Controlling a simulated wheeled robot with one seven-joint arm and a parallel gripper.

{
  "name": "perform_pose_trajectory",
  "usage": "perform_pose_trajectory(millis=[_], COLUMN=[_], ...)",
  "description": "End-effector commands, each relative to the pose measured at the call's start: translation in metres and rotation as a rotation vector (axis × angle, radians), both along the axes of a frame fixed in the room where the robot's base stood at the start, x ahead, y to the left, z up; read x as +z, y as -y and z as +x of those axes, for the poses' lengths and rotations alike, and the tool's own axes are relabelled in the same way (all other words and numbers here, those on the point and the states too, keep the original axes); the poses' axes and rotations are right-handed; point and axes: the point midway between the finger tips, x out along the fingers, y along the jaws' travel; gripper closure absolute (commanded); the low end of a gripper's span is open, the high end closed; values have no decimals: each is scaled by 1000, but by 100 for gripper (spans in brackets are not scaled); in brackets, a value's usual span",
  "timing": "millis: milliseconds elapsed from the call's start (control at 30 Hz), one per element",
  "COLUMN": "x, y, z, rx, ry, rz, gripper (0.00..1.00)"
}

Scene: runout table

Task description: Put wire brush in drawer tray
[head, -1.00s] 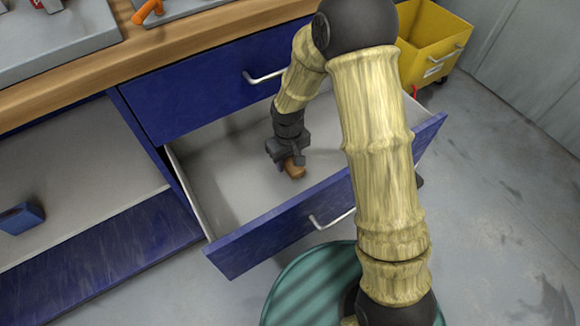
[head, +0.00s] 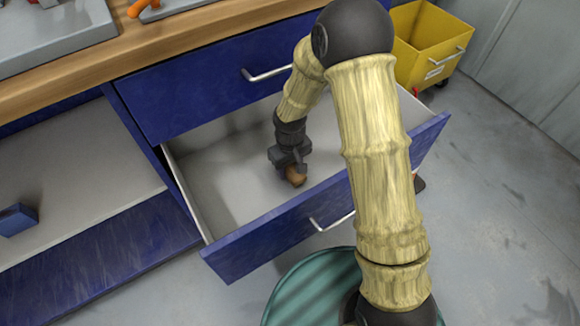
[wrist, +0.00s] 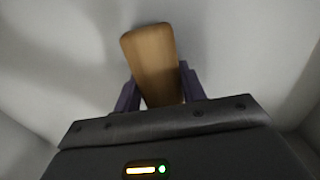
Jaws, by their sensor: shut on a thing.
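The open drawer tray (head: 225,197) is a light grey box with a blue front, pulled out below another blue drawer. My gripper (head: 289,170) is down inside the drawer, near its front wall. It is shut on the wire brush (head: 296,177), of which a brown wooden part shows in the head view. In the wrist view the wooden part of the wire brush (wrist: 152,58) stands out between the fingers (wrist: 158,92), with the pale drawer floor behind. The bristles are hidden. I cannot tell whether the brush touches the floor.
A closed blue drawer (head: 200,80) sits above, under the wooden worktop (head: 150,45). A blue block (head: 18,219) lies on the open shelf at left. A yellow bin (head: 430,45) stands at the back right. The drawer's left part is bare.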

Motion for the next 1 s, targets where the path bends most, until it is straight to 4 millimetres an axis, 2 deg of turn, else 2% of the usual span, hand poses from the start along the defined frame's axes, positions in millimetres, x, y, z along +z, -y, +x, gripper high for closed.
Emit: perform_pose_trajectory(millis=[67, 100, 167, 200, 567, 767, 1000], x=[-3, -2, -2, -2, 4, 33, 81], y=[0, 0, 0, 0, 0, 0, 0], z=[0, 0, 0, 0, 0, 0, 1], rx=[0, 0, 0, 0, 0, -1, -1], ry=[0, 0, 0, 0, 0, 2, 3], rz=[0, 0, 0, 0, 0, 2, 1], gripper=[84, 52, 40, 38, 38, 38, 38])
